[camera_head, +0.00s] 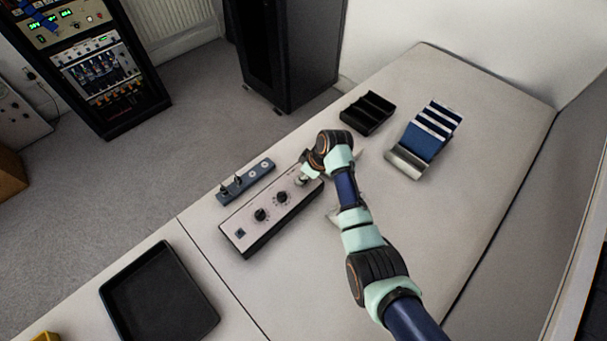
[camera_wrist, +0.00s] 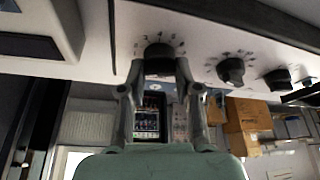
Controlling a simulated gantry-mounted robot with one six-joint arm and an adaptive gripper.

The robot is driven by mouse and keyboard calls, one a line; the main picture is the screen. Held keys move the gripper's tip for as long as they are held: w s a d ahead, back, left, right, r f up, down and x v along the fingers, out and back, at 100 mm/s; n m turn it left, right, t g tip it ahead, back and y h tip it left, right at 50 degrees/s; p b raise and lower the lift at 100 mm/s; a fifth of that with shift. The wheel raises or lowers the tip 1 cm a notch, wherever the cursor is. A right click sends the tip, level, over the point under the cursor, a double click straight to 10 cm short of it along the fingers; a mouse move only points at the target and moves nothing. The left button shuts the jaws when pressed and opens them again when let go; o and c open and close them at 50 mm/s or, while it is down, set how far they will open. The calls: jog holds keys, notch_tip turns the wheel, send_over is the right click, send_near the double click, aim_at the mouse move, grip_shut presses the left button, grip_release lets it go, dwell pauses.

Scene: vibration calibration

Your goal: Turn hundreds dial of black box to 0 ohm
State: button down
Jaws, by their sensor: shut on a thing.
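The black box (camera_head: 250,229) lies on the table in the head view, with a pale top panel and black dials in a row. Two dials (camera_head: 261,214) and (camera_head: 282,197) are uncovered there; the far end is hidden by my arm. In the wrist view my gripper (camera_wrist: 160,68) is shut on a black dial (camera_wrist: 159,51) on the pale panel (camera_wrist: 200,30), with printed numbers around it. Which number it points at is too small to tell. Two more dials (camera_wrist: 231,70) and (camera_wrist: 277,79) sit to its right, untouched. In the head view my gripper (camera_head: 302,178) is at the box's far end.
A blue-grey strip with small knobs (camera_head: 246,180) lies close beside the box. A black divided tray (camera_head: 367,113) and a holder with blue items (camera_head: 424,139) stand farther back. A black tray (camera_head: 159,296) sits at the front left. The table's right side is clear.

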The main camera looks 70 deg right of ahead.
jog(key=n+y+b, duration=0.1)
jog(key=n, duration=0.2)
jog(key=shift+d+f, duration=0.1)
jog(key=shift+n+y+b, duration=0.6)
jog(key=shift+n+b, duration=0.1)
jog(key=shift+n, duration=0.6)
jog(key=shift+g, duration=0.3)
jog(key=c, duration=0.8)
grip_release()
jog(key=v, duration=1.2)
